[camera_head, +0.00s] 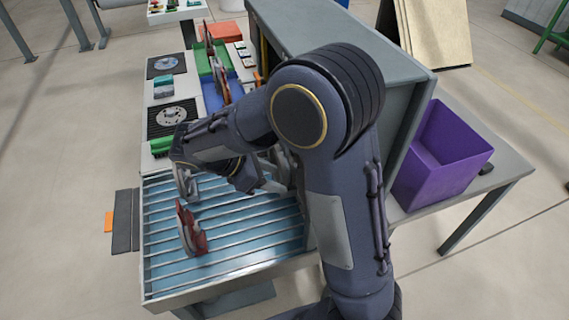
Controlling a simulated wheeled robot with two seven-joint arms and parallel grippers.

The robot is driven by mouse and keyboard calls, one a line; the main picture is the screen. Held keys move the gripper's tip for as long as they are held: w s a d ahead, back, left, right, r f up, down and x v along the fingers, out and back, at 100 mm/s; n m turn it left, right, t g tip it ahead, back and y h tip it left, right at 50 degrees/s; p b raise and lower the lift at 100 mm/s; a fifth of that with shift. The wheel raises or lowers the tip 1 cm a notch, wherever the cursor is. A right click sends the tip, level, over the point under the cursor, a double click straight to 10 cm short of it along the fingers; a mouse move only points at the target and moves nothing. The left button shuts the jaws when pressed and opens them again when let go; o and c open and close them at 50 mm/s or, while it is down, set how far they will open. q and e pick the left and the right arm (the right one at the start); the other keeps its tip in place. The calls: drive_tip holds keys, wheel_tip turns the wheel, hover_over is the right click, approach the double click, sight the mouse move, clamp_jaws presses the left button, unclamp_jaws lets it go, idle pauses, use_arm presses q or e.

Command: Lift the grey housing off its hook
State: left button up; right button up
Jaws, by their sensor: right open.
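My right arm reaches over the blue slatted bed (230,238) and hides much of its far part. My right gripper (268,181) is open at the end of the folded wrist, over the far right of the bed, with its fingers partly hidden by the arm. A grey part (186,183), which looks like the grey housing, shows just below the wrist at the left of the bed. Its hook is hidden, and I cannot tell if it touches the arm. A red and grey part (191,230) stands nearer on the slats. My left gripper is out of view.
A grey cabinet (345,30) stands beyond my elbow. A purple bin (440,160) sits on the table at the right. Green and blue trays with more red parts (222,85) line the back, beside a black mat (172,116). The near slats are clear.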

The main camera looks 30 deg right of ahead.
drive_tip(key=shift+x, duration=1.3)
clamp_jaws()
drive_tip(key=shift+r, duration=0.15)
drive_tip(key=shift+r, duration=0.3)
drive_tip(key=shift+w+a+r+b, duration=0.1)
drive_tip(key=shift+a+r+b, duration=0.1)
drive_tip(key=shift+r+b, duration=0.1)
drive_tip(key=w+a+r, duration=0.1)
drive_tip(key=w+a, duration=0.1)
drive_tip(key=a, duration=0.6)
drive_tip(key=w+a+r+b, duration=0.1)
drive_tip(key=w+a, duration=0.1)
drive_tip(key=a, duration=0.7)
drive_tip(key=shift+a, duration=0.15)
